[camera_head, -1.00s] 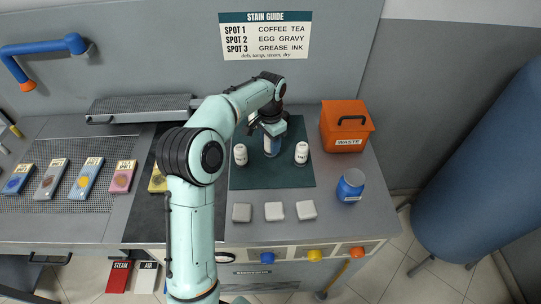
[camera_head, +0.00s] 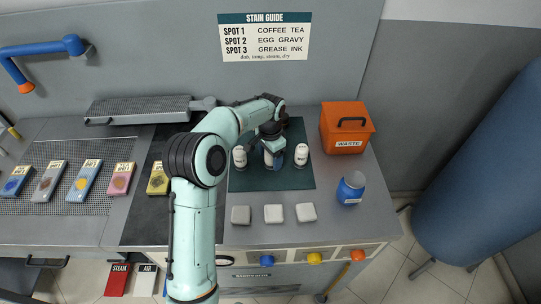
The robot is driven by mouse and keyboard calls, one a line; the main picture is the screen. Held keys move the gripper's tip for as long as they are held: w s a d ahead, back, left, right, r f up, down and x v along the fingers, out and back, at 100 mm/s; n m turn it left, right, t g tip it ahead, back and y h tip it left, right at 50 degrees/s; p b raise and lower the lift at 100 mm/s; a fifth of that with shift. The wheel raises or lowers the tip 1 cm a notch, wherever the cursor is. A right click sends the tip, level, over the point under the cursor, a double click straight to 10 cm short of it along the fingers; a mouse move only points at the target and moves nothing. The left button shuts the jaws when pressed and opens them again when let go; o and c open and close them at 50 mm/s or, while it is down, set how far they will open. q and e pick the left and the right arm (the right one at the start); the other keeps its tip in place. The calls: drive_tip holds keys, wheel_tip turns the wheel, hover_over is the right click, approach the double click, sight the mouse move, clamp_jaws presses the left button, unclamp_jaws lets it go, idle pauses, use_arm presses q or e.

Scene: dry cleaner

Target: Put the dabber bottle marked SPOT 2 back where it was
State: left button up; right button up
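My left gripper (camera_head: 271,148) is over the dark green mat (camera_head: 255,180). It is around a small white bottle with blue on its side (camera_head: 269,160) and looks shut on it. The gripper hides the bottle's top, and its marking cannot be read. The bottle is between two white dabber bottles, one on the left (camera_head: 239,157) and one on the right (camera_head: 301,155), roughly in line with them. Whether its base touches the mat is not clear. Their labels are too small to read. My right gripper is not in view.
Three white pads (camera_head: 274,213) lie in front of the mat. An orange waste bin (camera_head: 345,128) and a blue jar (camera_head: 350,187) stand to the right. Several colored spot boxes (camera_head: 84,180) lie at left. The stain guide (camera_head: 264,37) hangs on the wall.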

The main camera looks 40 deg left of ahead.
use_arm(q)
wheel_tip(320, 180, up, 12)
drive_tip(key=shift+r+p, duration=0.25)
drive_tip(key=shift+p, duration=0.65)
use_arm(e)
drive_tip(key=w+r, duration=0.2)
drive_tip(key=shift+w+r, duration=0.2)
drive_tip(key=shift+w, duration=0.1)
use_arm(q)
drive_tip(key=shift+f, duration=0.1)
